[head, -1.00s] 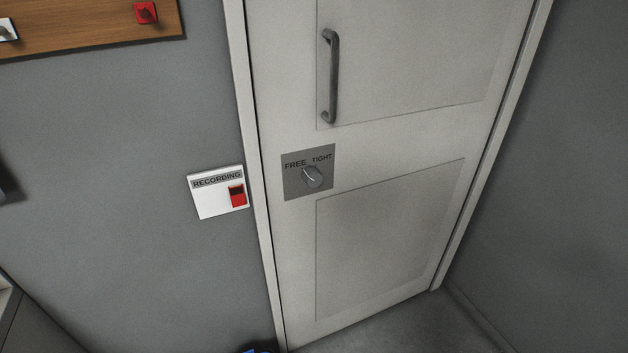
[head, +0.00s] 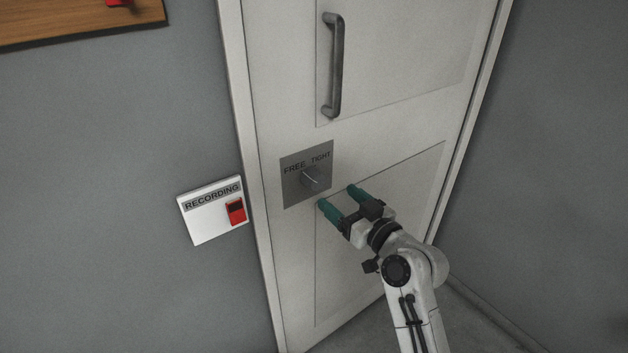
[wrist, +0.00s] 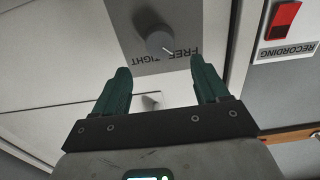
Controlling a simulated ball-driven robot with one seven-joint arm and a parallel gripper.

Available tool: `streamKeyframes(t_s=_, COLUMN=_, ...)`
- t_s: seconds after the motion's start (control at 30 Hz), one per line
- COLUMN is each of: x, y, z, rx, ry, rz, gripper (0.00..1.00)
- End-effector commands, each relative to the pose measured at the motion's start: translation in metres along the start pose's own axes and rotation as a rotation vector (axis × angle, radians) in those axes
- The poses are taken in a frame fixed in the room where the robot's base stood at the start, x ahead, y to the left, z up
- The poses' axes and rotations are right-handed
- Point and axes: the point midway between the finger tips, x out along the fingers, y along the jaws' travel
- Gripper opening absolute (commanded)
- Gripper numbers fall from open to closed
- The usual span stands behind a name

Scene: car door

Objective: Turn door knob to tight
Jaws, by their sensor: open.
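The door knob (head: 316,177) is a round grey dial on a grey square plate (head: 291,190) marked FREE at upper left and TIGHT at upper right. Its pale pointer line is on the side toward FREE. In the wrist view the knob (wrist: 159,43) and lettering appear upside down, with the pointer toward FREE. My gripper (head: 338,196) has green fingers, open and empty, just below and right of the knob in the head view. In the wrist view the knob lies beyond the gap between the fingertips (wrist: 160,66). I see no contact.
The white door (head: 270,110) has a dark vertical handle (head: 334,65) above the plate. A white RECORDING panel (head: 197,217) with a red switch (head: 236,211) is on the grey wall to the left. A wooden board (head: 80,22) hangs at upper left.

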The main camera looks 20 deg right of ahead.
Motion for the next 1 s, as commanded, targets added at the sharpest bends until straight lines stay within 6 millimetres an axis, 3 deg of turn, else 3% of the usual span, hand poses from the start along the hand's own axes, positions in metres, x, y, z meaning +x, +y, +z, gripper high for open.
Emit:
streamKeyframes(t_s=0.2, x=0.042, y=-0.001, z=-0.003, rx=0.000, ry=-0.001, rz=-0.002, gripper=0.74)
streamKeyframes(t_s=0.43, x=0.074, y=-0.001, z=0.000, rx=0.001, ry=-0.002, rz=-0.003, gripper=0.74)
streamKeyframes(t_s=0.9, x=0.086, y=-0.001, z=0.001, rx=-0.001, ry=-0.003, rz=-0.001, gripper=0.74)
streamKeyframes(t_s=1.0, x=0.086, y=-0.001, z=0.001, rx=0.000, ry=-0.003, rz=-0.001, gripper=0.65)
